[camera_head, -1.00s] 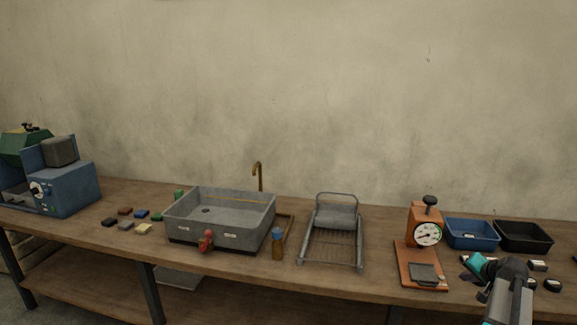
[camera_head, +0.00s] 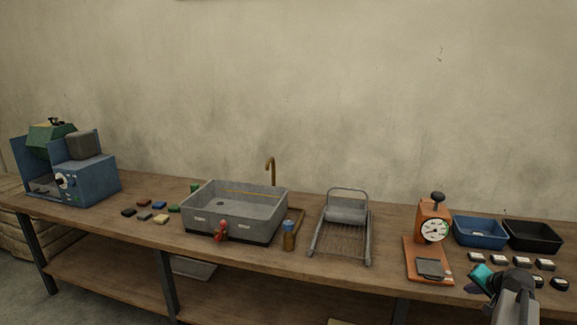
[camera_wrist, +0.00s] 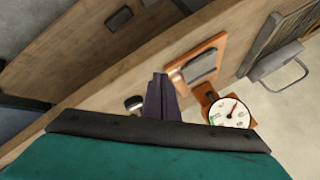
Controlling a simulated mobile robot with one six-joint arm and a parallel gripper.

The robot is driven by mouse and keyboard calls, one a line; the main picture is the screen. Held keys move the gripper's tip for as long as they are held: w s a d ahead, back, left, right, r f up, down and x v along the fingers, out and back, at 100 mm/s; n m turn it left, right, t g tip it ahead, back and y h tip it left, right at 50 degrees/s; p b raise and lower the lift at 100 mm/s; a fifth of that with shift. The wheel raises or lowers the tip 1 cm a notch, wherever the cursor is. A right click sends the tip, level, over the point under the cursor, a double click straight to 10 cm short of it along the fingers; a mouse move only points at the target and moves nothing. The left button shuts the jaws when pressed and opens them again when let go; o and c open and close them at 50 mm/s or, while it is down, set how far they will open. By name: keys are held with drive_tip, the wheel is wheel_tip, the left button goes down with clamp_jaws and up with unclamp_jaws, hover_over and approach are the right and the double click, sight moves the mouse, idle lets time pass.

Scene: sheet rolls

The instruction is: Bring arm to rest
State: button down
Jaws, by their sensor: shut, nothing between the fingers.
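My arm rises at the lower right of the head view, with my gripper (camera_head: 473,289) pointing left near the bench's front edge, just right of the orange scale (camera_head: 428,262). In the wrist view my gripper's dark fingers (camera_wrist: 161,98) are together with nothing between them, beyond the teal gripper body. The scale's plate and round dial (camera_wrist: 230,112) show past the fingertips in the wrist view. My gripper appears apart from the scale.
The wooden bench (camera_head: 350,278) holds a grey sink (camera_head: 232,225), a brown bottle (camera_head: 289,236), a wire rack with a roller (camera_head: 343,230), a blue tray (camera_head: 480,245), a black tray (camera_head: 532,248) and a blue machine (camera_head: 88,180). Several small blocks lie near my arm.

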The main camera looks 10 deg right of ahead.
drive_tip(key=s+a+f+n+g+y, duration=0.2)
drive_tip(key=s+a+f+n+g, duration=0.1)
drive_tip(key=a+f, duration=1.2)
drive_tip(key=s+a+f+n+g+y, duration=0.25)
drive_tip(key=a+f, duration=0.95)
drive_tip(key=a, duration=0.6)
drive_tip(key=s+a+f+n+g, duration=0.2)
drive_tip(key=s+a+f+g, duration=0.15)
drive_tip(key=s+a, duration=0.35)
drive_tip(key=s+a+f+n+g, duration=0.1)
drive_tip(key=s+a+f+g, duration=0.1)
drive_tip(key=s+a+f, duration=0.4)
drive_tip(key=s+a+f+n+g+h, duration=0.1)
drive_tip(key=s+a, duration=0.2)
drive_tip(key=s, duration=0.5)
drive_tip(key=s+a+f+n+g+h, duration=0.1)
drive_tip(key=s+a+f+n+g, duration=0.1)
drive_tip(key=s, duration=0.6)
drive_tip(key=shift+s+a+f, duration=0.15)
drive_tip(key=shift+s+a, duration=0.05)
drive_tip(key=shift+a, duration=0.2)
drive_tip(key=shift+n+h, duration=0.25)
